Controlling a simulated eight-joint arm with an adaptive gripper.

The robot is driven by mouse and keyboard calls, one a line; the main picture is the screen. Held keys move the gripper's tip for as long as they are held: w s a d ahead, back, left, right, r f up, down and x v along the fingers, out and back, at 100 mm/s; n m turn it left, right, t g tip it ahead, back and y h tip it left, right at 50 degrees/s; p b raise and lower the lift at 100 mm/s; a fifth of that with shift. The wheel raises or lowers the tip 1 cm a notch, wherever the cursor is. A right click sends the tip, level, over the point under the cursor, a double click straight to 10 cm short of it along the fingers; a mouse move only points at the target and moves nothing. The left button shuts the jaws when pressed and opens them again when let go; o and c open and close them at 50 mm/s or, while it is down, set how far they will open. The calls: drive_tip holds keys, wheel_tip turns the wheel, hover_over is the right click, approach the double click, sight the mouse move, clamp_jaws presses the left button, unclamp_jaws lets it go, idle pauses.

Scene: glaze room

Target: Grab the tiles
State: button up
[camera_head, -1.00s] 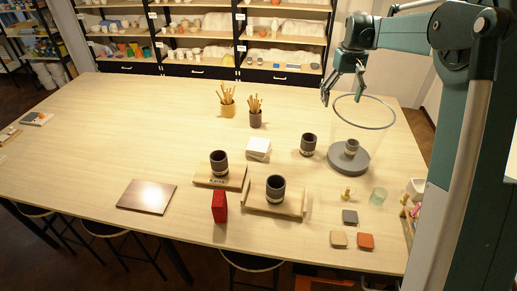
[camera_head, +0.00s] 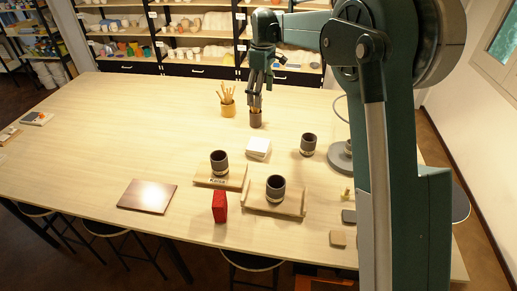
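A small stack of white square tiles (camera_head: 258,148) lies on the table's middle, behind the two boards with dark cups. A grey square piece (camera_head: 349,216) and a beige square piece (camera_head: 338,239) lie at the right front, partly beside my arm. These may also be tiles. My gripper (camera_head: 259,90) hangs fingers down over the far part of the table, above and beyond the white stack. It looks open and empty, with its fingers overlapping the brushes of the dark cup in the picture.
Dark cups stand on a left board (camera_head: 232,183) and a right board (camera_head: 290,208). Another dark cup (camera_head: 308,145) stands right of the stack. The table's left is mostly clear.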

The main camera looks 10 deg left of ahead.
drive_tip(key=a, duration=0.2)
hover_over(259, 143)
drive_tip(key=shift+n, duration=0.3)
wheel_tip(259, 143, down, 21)
drive_tip(key=shift+r, duration=0.1)
drive_tip(key=shift+s, duration=0.1)
drive_tip(key=shift+f, duration=1.3)
drive_tip(key=shift+f, duration=0.15)
drive_tip(key=shift+a+f+p, duration=0.15)
drive_tip(key=shift+f+p, duration=0.35)
drive_tip(key=shift+f, duration=2)
